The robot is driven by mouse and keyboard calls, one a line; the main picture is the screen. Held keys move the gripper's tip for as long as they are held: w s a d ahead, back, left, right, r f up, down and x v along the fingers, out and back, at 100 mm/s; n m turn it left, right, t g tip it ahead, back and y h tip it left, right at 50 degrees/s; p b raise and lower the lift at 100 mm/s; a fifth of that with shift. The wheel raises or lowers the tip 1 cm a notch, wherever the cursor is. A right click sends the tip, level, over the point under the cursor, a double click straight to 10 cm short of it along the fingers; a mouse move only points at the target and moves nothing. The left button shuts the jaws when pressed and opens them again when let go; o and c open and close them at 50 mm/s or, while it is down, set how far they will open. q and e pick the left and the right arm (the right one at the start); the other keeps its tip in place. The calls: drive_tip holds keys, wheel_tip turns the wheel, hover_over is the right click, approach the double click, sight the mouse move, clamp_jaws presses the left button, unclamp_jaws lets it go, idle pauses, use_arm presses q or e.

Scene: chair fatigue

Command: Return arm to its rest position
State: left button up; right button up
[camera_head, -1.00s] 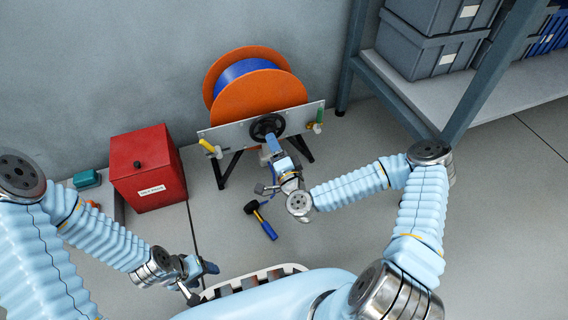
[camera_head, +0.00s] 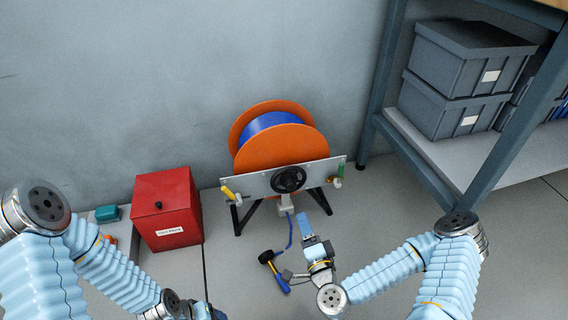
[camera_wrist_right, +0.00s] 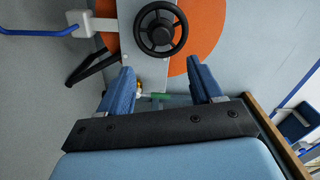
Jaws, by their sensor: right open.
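My right gripper (camera_head: 313,241) is open and empty, in front of and below the reel stand. In the right wrist view its two blue fingers (camera_wrist_right: 164,84) are spread apart, with the black handwheel (camera_wrist_right: 160,29) beyond them and nothing between the pads. The handwheel (camera_head: 289,179) sits on the grey plate (camera_head: 262,184) of the stand, apart from my right gripper. My right arm (camera_head: 385,272) is bent, its elbow to the right. My left arm (camera_head: 113,275) comes in from the left; its gripper is cut off at the bottom edge and its jaws cannot be made out.
An orange reel (camera_head: 282,147) with blue winding stands against the wall. A red box (camera_head: 167,211) is on the left. A hammer (camera_head: 274,271) lies on the floor beside my right gripper. A metal shelf (camera_head: 420,150) with grey bins (camera_head: 455,107) stands at the right.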

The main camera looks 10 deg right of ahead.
drive_tip(key=s+a+f+n+g+y, duration=0.4)
drive_tip(key=a+f+n+g+y, duration=0.25)
drive_tip(key=a+f+n, duration=0.25)
drive_tip(key=s+d+f+n+g+h, duration=0.35)
drive_tip(key=s+f+g, duration=0.35)
drive_tip(key=s+g, duration=0.25)
use_arm(q)
wheel_tip(320, 180, up, 14)
drive_tip(key=p, duration=1.4)
drive_tip(key=shift+s+d+p, duration=0.25)
drive_tip(key=shift+d+p, duration=0.05)
use_arm(e)
wheel_tip(320, 180, up, 15)
drive_tip(key=g, duration=0.1)
drive_tip(key=shift+s+y, duration=0.3)
drive_tip(key=shift+s, duration=0.15)
drive_tip(key=shift+a+f, duration=0.1)
use_arm(q)
drive_tip(key=shift+r, duration=0.1)
